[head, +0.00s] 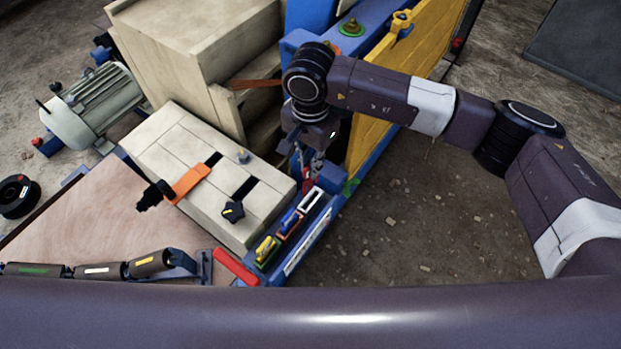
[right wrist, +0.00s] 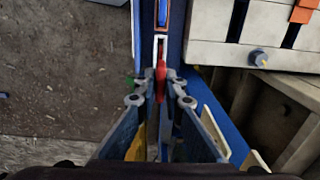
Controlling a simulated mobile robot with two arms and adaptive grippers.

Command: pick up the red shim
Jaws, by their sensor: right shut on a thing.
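The red shim (right wrist: 161,82) is a thin red piece between the fingertips of my right gripper (right wrist: 161,76) in the right wrist view. The gripper is shut on it. In the head view the right gripper (head: 310,163) points down over the far end of the blue rail, and a bit of red shows below it. The shim's far end overlaps a white-rimmed slot (right wrist: 160,42) in the wrist view. I cannot tell whether it is clear of the rail. My left gripper is not in view.
The rail also holds a yellow shim (head: 266,250), a blue shim (head: 290,222) and the white-rimmed slot (head: 312,200). A cream slotted block (head: 180,150) stands left of it, with a yellow panel (head: 365,150) behind. A red bar (head: 236,267) lies at the near end. Open ground lies right.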

